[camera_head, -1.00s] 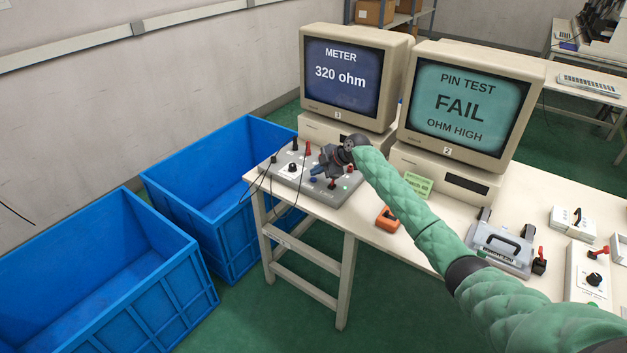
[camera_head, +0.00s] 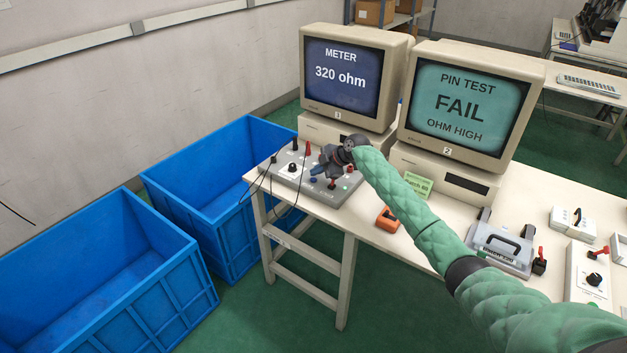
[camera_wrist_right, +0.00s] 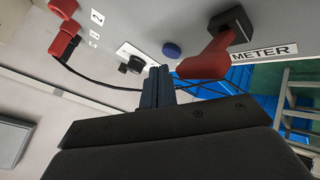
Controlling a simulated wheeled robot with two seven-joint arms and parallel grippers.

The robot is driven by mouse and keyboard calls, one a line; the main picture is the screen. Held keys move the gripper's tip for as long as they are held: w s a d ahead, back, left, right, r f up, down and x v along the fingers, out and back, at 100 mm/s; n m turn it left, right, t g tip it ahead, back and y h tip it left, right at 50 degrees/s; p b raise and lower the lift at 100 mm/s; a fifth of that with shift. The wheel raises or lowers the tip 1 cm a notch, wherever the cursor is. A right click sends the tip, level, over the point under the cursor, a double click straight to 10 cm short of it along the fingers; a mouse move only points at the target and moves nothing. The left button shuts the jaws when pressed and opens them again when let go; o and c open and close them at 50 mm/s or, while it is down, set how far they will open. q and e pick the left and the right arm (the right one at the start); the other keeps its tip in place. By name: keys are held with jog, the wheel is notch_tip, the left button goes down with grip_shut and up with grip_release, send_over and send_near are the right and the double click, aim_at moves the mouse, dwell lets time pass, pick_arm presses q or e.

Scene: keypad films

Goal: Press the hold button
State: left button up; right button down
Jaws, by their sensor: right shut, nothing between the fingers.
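The grey meter panel (camera_head: 318,194) lies on the left end of the table and carries a knob, a lever and sockets. A blue round button (camera_wrist_right: 172,50) shows on the panel in the right wrist view; I cannot read a hold label beside it. My right gripper (camera_wrist_right: 158,72) is shut and empty, with its dark fingertips close to the blue button. Whether they touch the panel cannot be told. In the head view the right gripper (camera_head: 323,170) is over the panel and hides part of it. My left gripper is out of view.
A red lever (camera_wrist_right: 212,60) and a black knob (camera_wrist_right: 133,65) flank the button. Cables hang off the panel's left side. The meter monitor (camera_head: 345,80) reads 320 ohm; the second monitor (camera_head: 460,105) reads FAIL. Blue bins (camera_head: 100,275) stand left of the table.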

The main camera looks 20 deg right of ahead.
jog(key=shift+f, duration=0.15)
dwell(0.5)
jog(key=shift+f+b, duration=0.25)
jog(key=shift+b, duration=0.2)
jog(key=shift+f+b, duration=0.4)
dwell(0.6)
jog(key=shift+r, duration=0.85)
jog(key=shift+r+p, duration=1.15)
jog(key=shift+r, duration=1.35)
